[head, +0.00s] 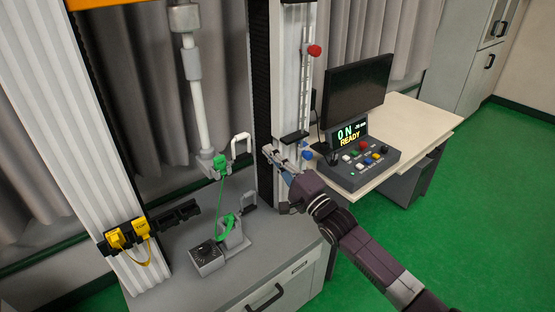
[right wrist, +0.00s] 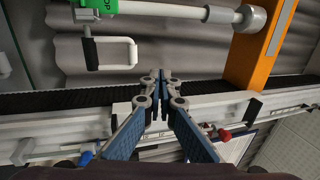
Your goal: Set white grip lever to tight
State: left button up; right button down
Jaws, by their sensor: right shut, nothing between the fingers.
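The white grip lever (head: 241,144) is a white loop handle beside the upper green clamp (head: 220,163), under the white rod. It also shows in the right wrist view (right wrist: 133,54), up and left of my fingertips, next to a green block (right wrist: 102,6). My right gripper (head: 269,153) is to the right of the lever, in front of the tower's dark column. In the right wrist view its fingers (right wrist: 160,76) are shut and empty, and a gap shows between them and the lever. My left gripper is out of view.
A green strap hangs from the upper clamp to a lower green clamp (head: 230,224), with a grey lever (head: 249,200) beside it. A red knob (head: 314,50) sits on the white rail. A control console (head: 366,165) reading "ON READY" stands on the desk at right. Yellow parts (head: 128,235) hang at left.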

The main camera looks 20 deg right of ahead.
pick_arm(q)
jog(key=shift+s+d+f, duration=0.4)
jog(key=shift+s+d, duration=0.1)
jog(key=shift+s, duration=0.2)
pick_arm(e)
jog(key=shift+s+d+r, duration=0.1)
jog(key=shift+s+d, duration=0.05)
jog(key=shift+s, duration=0.4)
jog(key=shift+s+d, duration=0.15)
jog(key=shift+s, duration=0.35)
